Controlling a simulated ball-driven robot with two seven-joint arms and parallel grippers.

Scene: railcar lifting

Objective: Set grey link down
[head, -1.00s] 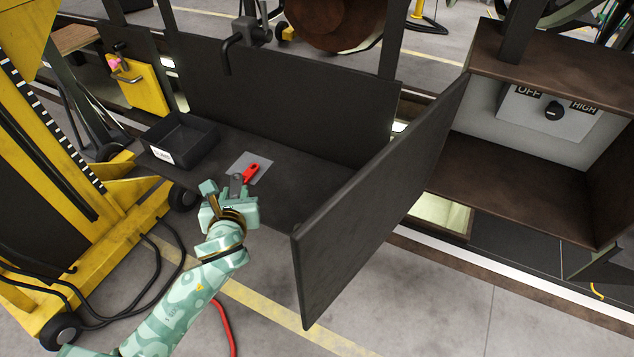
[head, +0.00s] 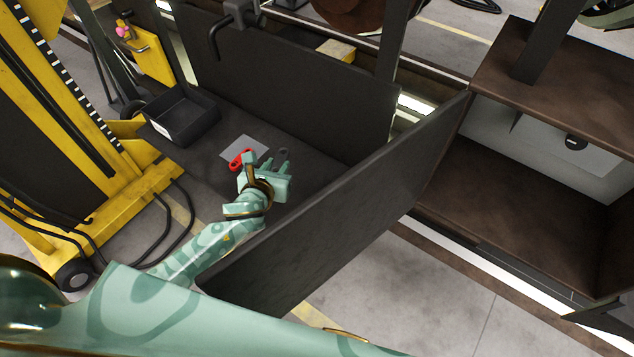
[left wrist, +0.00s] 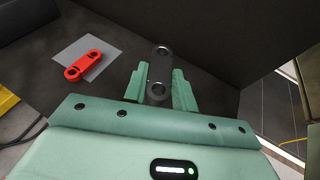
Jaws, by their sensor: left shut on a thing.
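My left gripper (head: 267,167) is low over the dark shelf (head: 210,165) and shut on the grey link (left wrist: 160,71). In the left wrist view the link points away from me between the fingers (left wrist: 160,86), with a ring at each end. Its far end (head: 283,153) shows past the fingers in the head view. I cannot tell whether it touches the shelf. A red link (head: 237,160) lies to its left, on a grey square pad (head: 246,149); it also shows in the left wrist view (left wrist: 84,64). My right gripper is not in view.
A black open bin (head: 193,133) stands at the shelf's left end. A dark wall (head: 310,95) rises behind, and a slanted dark panel (head: 350,205) closes in on the right. A yellow lift (head: 115,195) stands left of the shelf. Bare shelf lies around the grey link.

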